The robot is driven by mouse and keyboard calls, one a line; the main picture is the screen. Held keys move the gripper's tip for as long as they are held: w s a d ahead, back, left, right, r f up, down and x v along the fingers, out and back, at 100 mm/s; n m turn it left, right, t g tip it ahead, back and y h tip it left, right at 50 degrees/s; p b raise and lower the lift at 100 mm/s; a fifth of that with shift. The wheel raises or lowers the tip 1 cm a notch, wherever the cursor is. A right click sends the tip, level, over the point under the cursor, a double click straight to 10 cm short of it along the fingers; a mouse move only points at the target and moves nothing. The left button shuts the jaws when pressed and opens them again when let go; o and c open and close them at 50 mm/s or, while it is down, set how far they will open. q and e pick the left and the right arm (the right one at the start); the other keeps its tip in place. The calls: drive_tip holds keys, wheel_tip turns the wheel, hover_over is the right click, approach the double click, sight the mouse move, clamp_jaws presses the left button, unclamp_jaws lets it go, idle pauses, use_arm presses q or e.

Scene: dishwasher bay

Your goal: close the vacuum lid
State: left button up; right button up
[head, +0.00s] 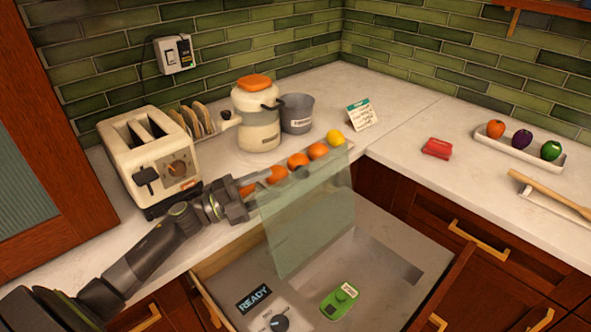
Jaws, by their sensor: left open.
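The vacuum lid, a clear greenish panel (308,222), stands steeply raised over an open drawer unit (375,252). The unit holds a dark label reading READY (254,299), a dark knob (276,324) and a green item with a pale label (340,301). My left gripper (252,192) is open and empty, at the lid's upper left corner. I cannot tell whether it touches the lid. My right gripper is not in view.
Behind the lid, a tray of oranges (298,160) and a lemon (335,138) sits on the counter. A toaster (152,158), a cream jar (256,115) and a grey pot (297,113) stand at left. A red item (437,148) lies on the right counter.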

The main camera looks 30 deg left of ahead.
sight(291, 176)
use_arm(q)
drive_tip(key=p+x, duration=0.2)
drive_tip(key=x, duration=0.4)
drive_tip(key=shift+s+r, duration=0.1)
drive_tip(key=shift+r, duration=0.1)
drive_tip(key=shift+w+d+p, duration=0.3)
drive_tip(key=shift+d, duration=0.05)
clamp_jaws()
